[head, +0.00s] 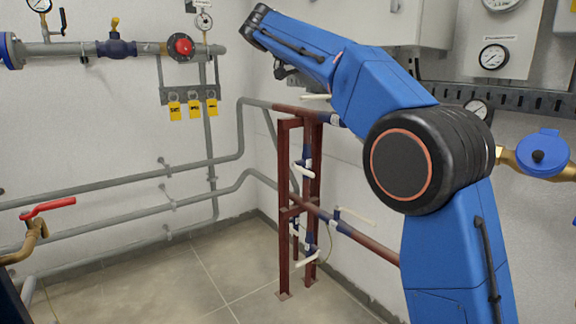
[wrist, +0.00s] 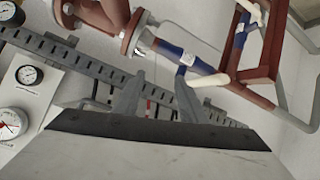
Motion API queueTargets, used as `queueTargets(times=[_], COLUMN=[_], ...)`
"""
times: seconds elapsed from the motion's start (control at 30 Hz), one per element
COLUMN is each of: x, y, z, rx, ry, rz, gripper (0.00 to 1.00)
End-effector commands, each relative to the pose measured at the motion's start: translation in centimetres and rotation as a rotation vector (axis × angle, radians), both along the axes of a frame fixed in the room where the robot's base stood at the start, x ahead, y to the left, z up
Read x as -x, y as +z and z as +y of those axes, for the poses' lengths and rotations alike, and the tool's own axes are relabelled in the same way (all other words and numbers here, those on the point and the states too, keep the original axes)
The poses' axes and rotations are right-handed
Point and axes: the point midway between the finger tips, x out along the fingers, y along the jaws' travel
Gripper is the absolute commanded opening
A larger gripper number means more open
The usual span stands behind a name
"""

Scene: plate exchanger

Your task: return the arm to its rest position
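My arm (head: 385,95) rises from the lower right of the head view, bends at a large black joint, and reaches up and left. Its far end is near the top middle, in front of the wall and pipes. My gripper (wrist: 157,86) shows in the wrist view with its two grey fingers apart and nothing between them. Behind the fingers are a cable tray and pipes. In the head view I cannot make out the fingers.
A red-brown pipe stand (head: 284,205) with white-handled blue valves (wrist: 187,59) stands in the corner. A red button (head: 180,45) and yellow tags (head: 193,109) are on the left wall. A red-handled valve (head: 47,209) is at lower left. Gauges (head: 493,57) are at right. Floor (head: 170,285) is clear.

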Motion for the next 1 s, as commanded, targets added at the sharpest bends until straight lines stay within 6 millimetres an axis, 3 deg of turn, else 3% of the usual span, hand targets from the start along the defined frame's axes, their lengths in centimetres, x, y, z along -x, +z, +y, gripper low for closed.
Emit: queueTargets(times=[0.1,0.5,1.0], x=[2.0,10.4,24.4], y=[-0.8,-6.0,-16.2], z=[-3.1,-11.2,-17.7], rx=[-0.008,-0.061,-0.179], ry=[0.045,0.206,0.393], rz=[0.066,0.264,0.425], gripper=[0.38,0.38,0.38])
